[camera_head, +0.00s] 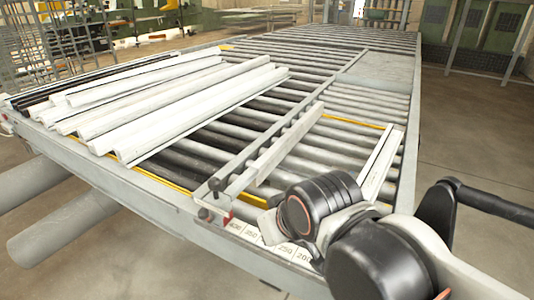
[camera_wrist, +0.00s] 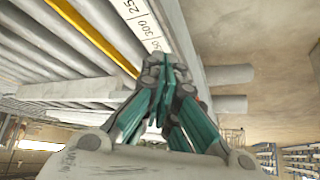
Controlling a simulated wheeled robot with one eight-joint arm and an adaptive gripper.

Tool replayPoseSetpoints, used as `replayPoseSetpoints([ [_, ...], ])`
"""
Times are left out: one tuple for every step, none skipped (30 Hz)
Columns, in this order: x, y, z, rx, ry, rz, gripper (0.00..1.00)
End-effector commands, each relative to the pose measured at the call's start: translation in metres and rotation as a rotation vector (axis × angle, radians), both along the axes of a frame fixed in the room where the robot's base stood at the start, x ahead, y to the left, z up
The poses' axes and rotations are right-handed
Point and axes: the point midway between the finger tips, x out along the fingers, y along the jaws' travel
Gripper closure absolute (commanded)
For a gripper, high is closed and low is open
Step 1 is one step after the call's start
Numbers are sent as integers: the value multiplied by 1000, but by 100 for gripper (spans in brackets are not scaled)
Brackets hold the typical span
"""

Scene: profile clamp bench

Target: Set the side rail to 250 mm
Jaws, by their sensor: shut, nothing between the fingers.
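The side rail (camera_head: 270,150) is a long grey metal bar lying across the rollers in the head view. Its near end has a dark knob (camera_head: 206,213) and a red mark (camera_head: 228,217), beside the 400 end of the scale. The white scale strip (camera_head: 286,247) runs along the bench's near edge, with 350, 250 and 200 readable. It also shows in the wrist view (camera_wrist: 139,18). My gripper (camera_wrist: 165,72) has teal fingers, shut and empty, by the scale's edge in the wrist view. In the head view my arm hides it. I cannot tell whether it touches anything.
Several white profiles (camera_head: 190,105) lie on the rollers at the left. A second pale bar (camera_head: 380,165) lies at the right, near my arm. Yellow strips (camera_head: 352,122) run between rollers. The floor (camera_head: 480,130) to the right is clear.

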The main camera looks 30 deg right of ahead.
Motion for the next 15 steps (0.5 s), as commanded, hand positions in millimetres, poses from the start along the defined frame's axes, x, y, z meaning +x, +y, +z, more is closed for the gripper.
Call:
replayPoseSetpoints([
  [0,0,0,0,0,0,100],
  [0,0,0,0,0,0,100],
  [0,0,0,0,0,0,100],
  [0,0,0,0,0,0,100],
  [0,0,0,0,0,0,100],
  [0,0,0,0,0,0,100],
  [0,0,0,0,0,0,100],
  [0,0,0,0,0,0,100],
  [0,0,0,0,0,0,100],
  [0,0,0,0,0,0,100],
  [0,0,0,0,0,0,93],
  [0,0,1,2,1,-2,84],
  [1,0,3,5,3,-6,77],
  [2,1,5,10,6,-12,71],
  [5,1,10,22,13,-26,61],
])
